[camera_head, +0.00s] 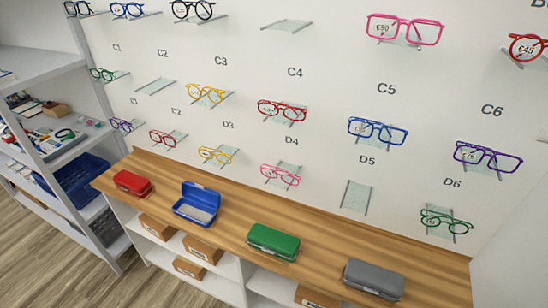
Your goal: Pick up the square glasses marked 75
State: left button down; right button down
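Several glasses sit on small clear wall shelves, and I cannot read 75 on any of them. Large square pink glasses (421,41) at the top right carry a tag that looks like 90. Squarish blue glasses (377,131), purple glasses (487,157) and red glasses (282,110) have tags too small to read. Smaller purple (121,125), red (162,138), yellow (216,155) and pink glasses (280,175) hang in the lower row, tags unreadable. Round red glasses (527,48) at the right edge seem marked 45. Neither gripper is in view.
A wooden counter (335,222) runs below the wall. On it stand a red case (133,183), an open blue case (197,204), a green case (273,242) and a grey case (373,279). A grey shelf unit with a blue crate (75,181) stands left.

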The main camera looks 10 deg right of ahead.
aim_at(466, 153)
jog(key=z, duration=0.45)
jog(key=l+z, duration=0.1)
jog(key=z, duration=0.3)
jog(key=i+z, duration=0.1)
jog(key=z, duration=0.8)
jog(key=i+l, duration=0.05)
